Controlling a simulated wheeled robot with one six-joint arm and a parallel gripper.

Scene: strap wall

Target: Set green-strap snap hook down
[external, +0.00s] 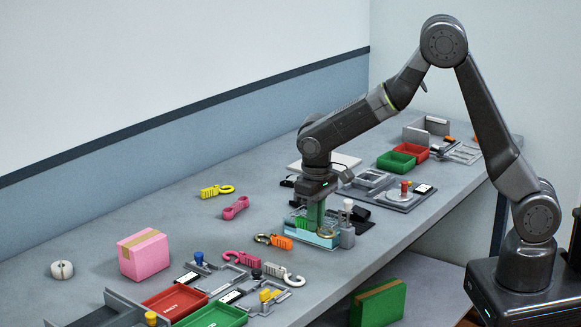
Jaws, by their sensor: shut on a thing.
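My gripper (317,196) points straight down over the middle of the bench and is shut on the green-strap snap hook (316,216). The green strap shows as an upright green piece below the gripper body. Its lower end is close to a light-blue block or tray (311,238) on the bench. I cannot tell whether it touches there. A brass-coloured ring (328,234) shows at the lower right of the strap; whether it belongs to this hook is unclear. The fingertips are small and partly hidden.
An orange hook (281,242) lies just left of the light-blue block. A grey post with a white knob (347,224) stands close on its right. Yellow (212,192), pink (235,208) and magenta (240,258) hooks lie further left. Bare bench lies around the pink box (143,262).

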